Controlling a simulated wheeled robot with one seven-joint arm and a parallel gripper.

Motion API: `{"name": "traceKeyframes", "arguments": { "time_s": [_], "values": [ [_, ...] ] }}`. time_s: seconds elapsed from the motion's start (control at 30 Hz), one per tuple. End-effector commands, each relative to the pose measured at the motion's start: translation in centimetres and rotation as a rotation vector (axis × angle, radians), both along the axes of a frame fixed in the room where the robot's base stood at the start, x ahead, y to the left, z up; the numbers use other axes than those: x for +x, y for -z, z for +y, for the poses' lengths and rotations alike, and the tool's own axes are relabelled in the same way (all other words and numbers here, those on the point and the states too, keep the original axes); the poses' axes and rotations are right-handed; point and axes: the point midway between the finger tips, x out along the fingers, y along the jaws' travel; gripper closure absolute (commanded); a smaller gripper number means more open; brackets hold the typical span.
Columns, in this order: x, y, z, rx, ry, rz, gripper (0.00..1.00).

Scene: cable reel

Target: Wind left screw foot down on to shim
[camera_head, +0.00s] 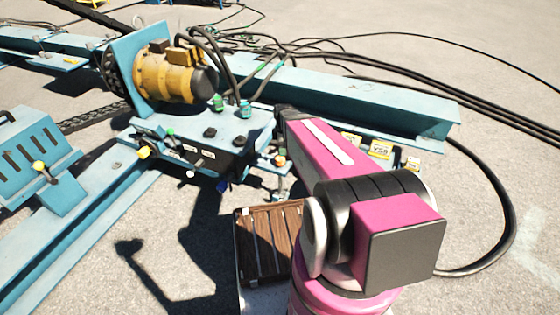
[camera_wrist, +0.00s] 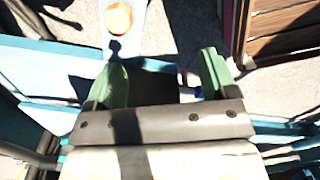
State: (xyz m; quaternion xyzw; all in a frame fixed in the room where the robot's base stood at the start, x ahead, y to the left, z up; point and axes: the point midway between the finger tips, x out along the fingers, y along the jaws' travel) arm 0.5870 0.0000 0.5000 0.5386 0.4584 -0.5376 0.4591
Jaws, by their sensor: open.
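A screw foot with an orange knob (camera_head: 280,160) stands on a light blue bracket at the corner of the blue machine frame. In the wrist view an orange knob (camera_wrist: 118,18) sits on a pale blue bracket near the top edge, beyond the left fingertip. My gripper (camera_wrist: 163,65) is open, with its two green fingers apart and nothing seen between them. The knob is not between the fingers. In the head view my pink arm hides the gripper. I cannot make out a shim under the foot.
A brown slatted wooden pallet (camera_head: 268,245) lies just below the foot, left of my arm. A yellow motor (camera_head: 175,72) stands on the blue frame. A long blue beam (camera_head: 350,95) and black cables lie behind. Small yellow-labelled blocks (camera_head: 380,149) sit right of my arm.

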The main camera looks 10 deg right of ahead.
Motion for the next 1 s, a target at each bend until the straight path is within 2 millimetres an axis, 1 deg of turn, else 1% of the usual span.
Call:
{"name": "traceKeyframes", "arguments": {
  "time_s": [0.03,0.2,0.3,0.4,0.5,0.63,0.77,0.87,1.0],
  "values": [
    [1.4,0.9,0.0,0.000,-0.106,0.001,0.21],
    [4.4,3.2,0.0,-0.001,-0.502,0.001,0.21],
    [5.8,4.4,0.0,-0.001,-0.716,0.002,0.21],
    [7.0,5.4,0.0,0.000,-0.893,0.002,0.21],
    [7.8,6.1,0.0,0.000,-1.022,0.002,0.21],
    [8.2,6.6,0.0,-0.001,-1.117,0.002,0.21],
    [8.4,7.3,0.0,-0.001,-1.144,0.002,0.21],
    [8.3,8.5,0.0,-0.001,-1.144,0.003,0.21],
    [8.4,11.0,0.0,-0.001,-1.143,0.003,0.21]
  ]
}}
